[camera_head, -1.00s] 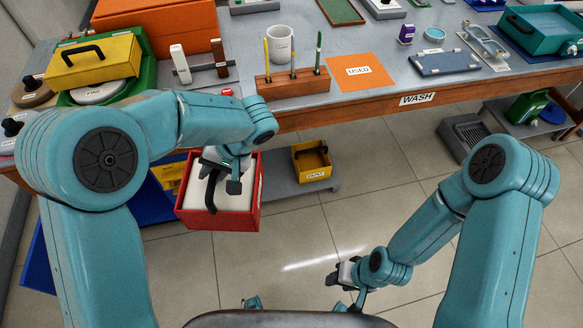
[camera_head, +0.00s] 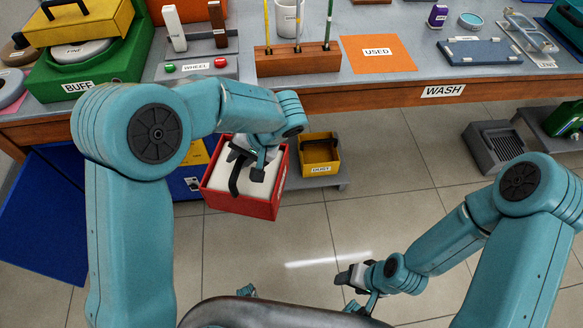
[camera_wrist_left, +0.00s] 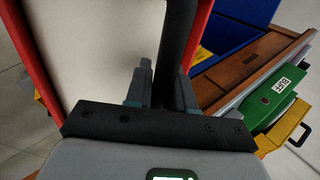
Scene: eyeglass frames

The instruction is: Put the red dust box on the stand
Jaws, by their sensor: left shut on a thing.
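The red dust box (camera_head: 277,178) has a pale top and a black handle (camera_head: 234,180). It hangs in front of the bench at the lower left of centre in the head view. My left gripper (camera_head: 250,166) is above it, shut on its handle. In the left wrist view, the handle (camera_wrist_left: 175,45) stands between the fingers, with the pale top (camera_wrist_left: 90,50) and red rim beside it. A low grey stand (camera_head: 328,183) shows partly behind the box and carries a yellow box labelled DUST (camera_head: 321,168). My right gripper (camera_head: 347,285) is low at centre right, apart from everything; its jaw opening is unclear.
The bench (camera_head: 400,100) runs across behind the boxes, with a WASH label, an orange USED mat (camera_head: 377,53) and a green BUFF unit (camera_head: 120,75). A blue panel (camera_head: 45,225) stands at left. A grey slotted bin (camera_head: 492,148) is at right. The middle floor is clear.

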